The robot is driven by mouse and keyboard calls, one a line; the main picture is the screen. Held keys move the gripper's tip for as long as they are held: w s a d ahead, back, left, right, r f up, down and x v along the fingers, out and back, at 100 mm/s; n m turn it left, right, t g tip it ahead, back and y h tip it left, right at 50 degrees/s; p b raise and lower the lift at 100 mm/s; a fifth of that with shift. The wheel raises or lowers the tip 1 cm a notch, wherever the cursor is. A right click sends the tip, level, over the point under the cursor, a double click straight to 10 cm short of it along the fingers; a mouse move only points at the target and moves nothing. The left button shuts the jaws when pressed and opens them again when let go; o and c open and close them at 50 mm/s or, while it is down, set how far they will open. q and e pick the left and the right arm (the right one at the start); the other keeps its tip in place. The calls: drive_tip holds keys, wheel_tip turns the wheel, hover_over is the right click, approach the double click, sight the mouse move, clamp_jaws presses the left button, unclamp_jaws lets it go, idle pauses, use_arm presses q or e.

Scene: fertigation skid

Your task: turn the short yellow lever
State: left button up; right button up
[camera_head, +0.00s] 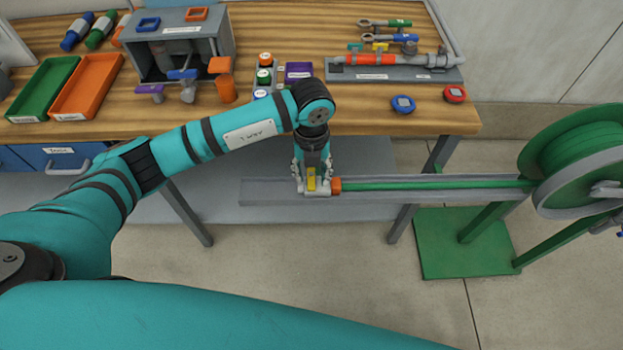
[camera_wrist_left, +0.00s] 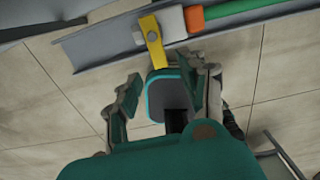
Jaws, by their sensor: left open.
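The short yellow lever (camera_head: 311,180) sits on a pale valve body at the left end of a green hose, above a grey channel rail. In the left wrist view the lever (camera_wrist_left: 153,42) points down from the valve body (camera_wrist_left: 172,24), toward the gap between my fingers. My left gripper (camera_head: 312,170) is over the lever from above. In the left wrist view its two fingers (camera_wrist_left: 163,75) are spread apart, with nothing clamped between them. I cannot tell whether a finger touches the lever. My right gripper is not in view.
An orange fitting (camera_head: 335,185) joins the valve to the green hose (camera_head: 430,184), which runs right to a hose reel (camera_head: 585,160). The grey rail (camera_head: 265,190) lies below the front of the wooden workbench (camera_head: 300,22). A pipe assembly (camera_head: 395,62) and trays stand on the bench.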

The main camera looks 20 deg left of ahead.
sight(312, 187)
use_arm(q)
wheel_tip(312, 187, up, 8)
drive_tip(key=shift+f, duration=0.15)
idle(0.5)
